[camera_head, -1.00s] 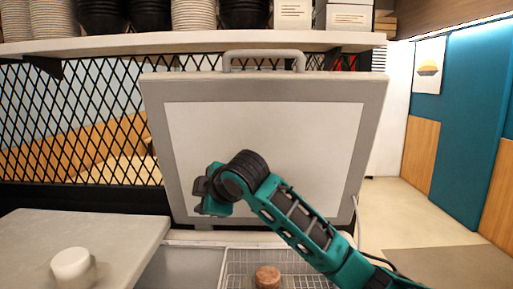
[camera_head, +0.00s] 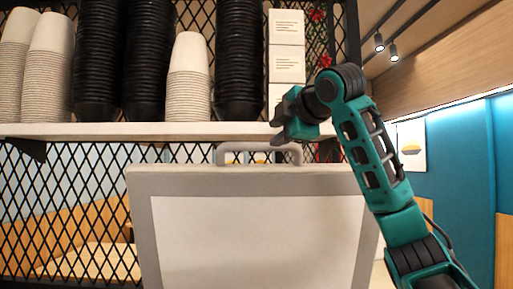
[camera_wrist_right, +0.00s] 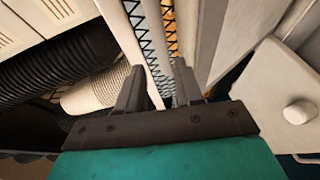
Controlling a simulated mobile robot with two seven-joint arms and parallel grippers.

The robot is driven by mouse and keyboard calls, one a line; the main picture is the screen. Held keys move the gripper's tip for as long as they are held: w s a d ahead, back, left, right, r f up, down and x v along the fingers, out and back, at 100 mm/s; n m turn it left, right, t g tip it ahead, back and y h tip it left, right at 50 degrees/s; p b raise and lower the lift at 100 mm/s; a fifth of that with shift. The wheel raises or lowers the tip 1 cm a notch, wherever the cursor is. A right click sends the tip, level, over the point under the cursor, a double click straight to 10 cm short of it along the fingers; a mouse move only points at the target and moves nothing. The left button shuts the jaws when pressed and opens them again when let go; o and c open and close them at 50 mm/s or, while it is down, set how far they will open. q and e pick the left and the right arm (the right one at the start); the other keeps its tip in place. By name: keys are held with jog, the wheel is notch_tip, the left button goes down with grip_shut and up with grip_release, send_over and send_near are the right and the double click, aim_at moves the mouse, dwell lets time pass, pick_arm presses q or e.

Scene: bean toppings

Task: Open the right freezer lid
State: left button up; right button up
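The right freezer lid (camera_head: 250,240) stands upright, raised, in front of the mesh wall. It has a grey frame and a pale inner panel. Its grey handle (camera_head: 258,148) runs along the top edge. My right gripper (camera_head: 279,128) is at the lid's top edge, close to the right part of the handle; contact cannot be told. In the right wrist view its two fingers (camera_wrist_right: 160,88) are apart, with mesh showing between them and nothing held. The freezer opening is below the head view. My left gripper is not in view.
A white shelf (camera_head: 100,131) crosses behind the lid, carrying black cup stacks (camera_head: 240,60), pale cup stacks (camera_head: 188,80) and white boxes (camera_head: 286,60). Black mesh (camera_head: 60,210) lies behind. The right wrist view shows a pale lid with a round knob (camera_wrist_right: 298,112).

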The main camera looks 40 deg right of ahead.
aim_at(259, 145)
jog(key=p+x, duration=0.1)
jog(key=x, duration=1)
jog(key=shift+w+f, duration=0.1)
jog(key=shift+w, duration=0.1)
grip_shut()
